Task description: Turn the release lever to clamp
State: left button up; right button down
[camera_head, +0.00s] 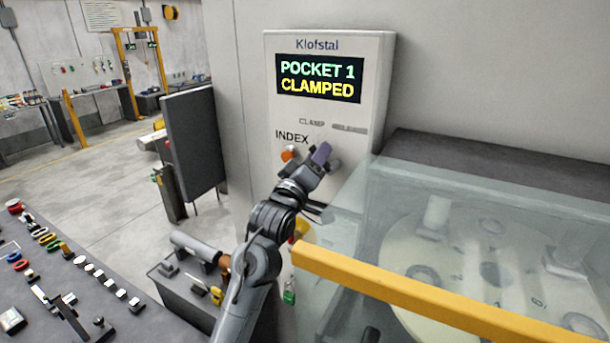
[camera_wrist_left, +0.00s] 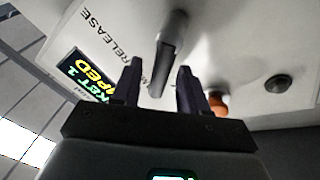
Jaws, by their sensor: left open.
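The control panel (camera_head: 328,110) carries a display (camera_head: 319,79) reading "POCKET 1 CLAMPED", with CLAMP and RELEASE labels below it. In the left wrist view the grey release lever (camera_wrist_left: 171,40) stands out from the panel, its free end towards the gap between my fingers and over the partly covered CLAMP label. My left gripper (camera_head: 320,157) is open at the panel; its fingertips (camera_wrist_left: 159,68) lie on either side of the lever's end in the picture. I cannot tell whether they touch it. In the head view the gripper hides most of the lever. My right gripper is not in view.
An orange INDEX button (camera_head: 290,153) sits just left of my gripper. A dark round button (camera_wrist_left: 278,84) is on the panel too. A clear guard with a yellow bar (camera_head: 420,296) covers the turntable at right. A parts bench (camera_head: 75,285) stands at lower left.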

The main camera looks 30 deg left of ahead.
pick_arm(q)
jog(key=b+v, duration=0.3)
jog(key=v, duration=0.7)
